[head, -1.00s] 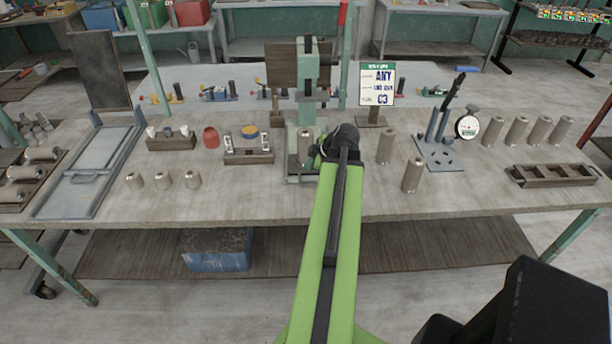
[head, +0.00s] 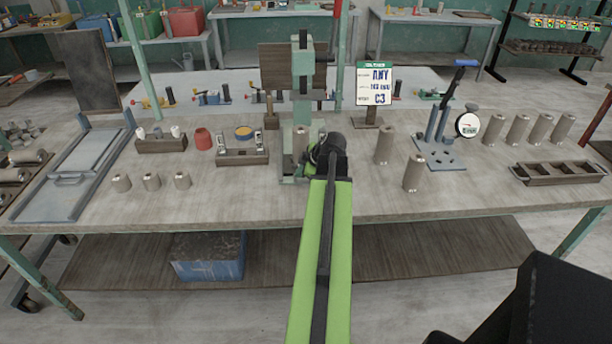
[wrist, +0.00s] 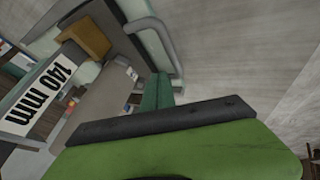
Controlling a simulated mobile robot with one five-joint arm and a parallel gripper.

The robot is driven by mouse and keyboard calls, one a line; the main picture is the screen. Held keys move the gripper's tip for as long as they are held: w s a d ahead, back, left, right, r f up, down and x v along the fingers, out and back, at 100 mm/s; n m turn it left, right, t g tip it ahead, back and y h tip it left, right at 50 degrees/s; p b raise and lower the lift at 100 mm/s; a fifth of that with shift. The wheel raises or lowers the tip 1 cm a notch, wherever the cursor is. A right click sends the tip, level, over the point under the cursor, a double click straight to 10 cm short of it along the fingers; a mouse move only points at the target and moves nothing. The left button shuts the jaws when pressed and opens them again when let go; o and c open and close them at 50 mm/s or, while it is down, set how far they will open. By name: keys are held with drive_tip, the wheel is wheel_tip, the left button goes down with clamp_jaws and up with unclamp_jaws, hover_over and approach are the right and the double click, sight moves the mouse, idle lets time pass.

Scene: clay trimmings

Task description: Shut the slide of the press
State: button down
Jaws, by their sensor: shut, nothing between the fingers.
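The green press (head: 302,85) stands upright at the middle of the bench, with a pale cylinder (head: 300,138) low in front of its column. In the wrist view my gripper (wrist: 158,82) shows as two dark green fingers side by side, shut and empty. A bent grey metal bar (wrist: 158,38) lies close beyond the fingers; I cannot tell whether they touch. I cannot make out the slide's position for certain.
A "140 mm" label (wrist: 40,100) shows in the wrist view. Pale cylinders (head: 384,146) stand right of my wrist, and a small rack (head: 242,156) stands left of the press. A sign (head: 375,84) stands behind. The bench front (head: 240,205) is clear.

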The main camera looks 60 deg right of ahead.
idle(0.3)
drive_tip(key=w+d, duration=0.4)
drive_tip(key=d, duration=0.1)
drive_tip(key=w+d, duration=0.4)
drive_tip(key=d, duration=0.2)
drive_tip(key=w+d, duration=0.4)
drive_tip(key=d, duration=0.2)
idle(0.4)
